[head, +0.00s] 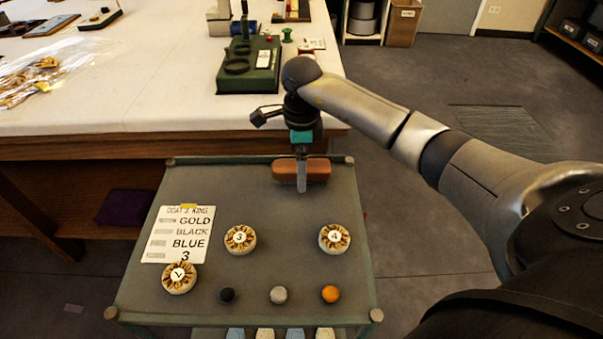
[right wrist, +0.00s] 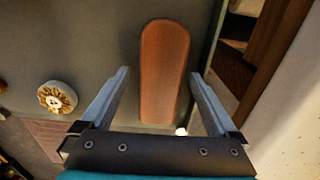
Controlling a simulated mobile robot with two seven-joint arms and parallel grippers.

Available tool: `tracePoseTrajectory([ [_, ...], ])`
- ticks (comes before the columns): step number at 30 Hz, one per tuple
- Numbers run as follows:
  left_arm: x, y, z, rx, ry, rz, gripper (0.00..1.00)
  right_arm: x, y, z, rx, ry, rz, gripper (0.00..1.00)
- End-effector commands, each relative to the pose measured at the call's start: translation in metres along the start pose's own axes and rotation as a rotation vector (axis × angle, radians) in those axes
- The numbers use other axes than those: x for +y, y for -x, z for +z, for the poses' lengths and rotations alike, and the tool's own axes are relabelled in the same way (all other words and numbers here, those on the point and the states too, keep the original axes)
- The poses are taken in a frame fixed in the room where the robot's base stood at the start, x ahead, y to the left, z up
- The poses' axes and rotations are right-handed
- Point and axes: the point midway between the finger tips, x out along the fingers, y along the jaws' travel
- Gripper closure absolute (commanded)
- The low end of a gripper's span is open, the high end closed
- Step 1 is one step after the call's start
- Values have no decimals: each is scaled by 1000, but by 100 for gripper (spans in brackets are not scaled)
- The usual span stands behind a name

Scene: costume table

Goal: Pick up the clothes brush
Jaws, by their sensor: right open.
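The clothes brush (head: 314,171) has a brown, rounded wooden back. It lies near the far edge of the grey tray-like table in the head view. In the right wrist view the brush (right wrist: 164,72) lies lengthwise between my two fingers. My right gripper (head: 301,188) is open above the brush, and one finger hides part of it in the head view. In the right wrist view my right gripper (right wrist: 160,82) has a finger on each side of the brush, with gaps on both sides. Whether the fingertips reach down to its height is unclear. My left gripper is not in view.
The grey table (head: 200,310) has a raised rim. It holds round carved pieces marked 3 (head: 240,239), 4 (head: 334,238) and V (head: 179,278), a card (head: 178,234), and black, grey and orange knobs (head: 330,294). A white worktable (head: 130,100) stands behind it.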

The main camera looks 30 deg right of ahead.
Motion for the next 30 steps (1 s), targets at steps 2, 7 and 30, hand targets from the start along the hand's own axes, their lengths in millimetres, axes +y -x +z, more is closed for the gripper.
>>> tracePoseTrajectory([
  [2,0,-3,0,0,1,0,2,0,-9,0,0,-1,1,5],
  [7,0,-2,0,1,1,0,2,0,-9,0,-1,0,-1,5],
  [30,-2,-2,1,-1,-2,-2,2,0,-8,0,0,0,-1,86],
])
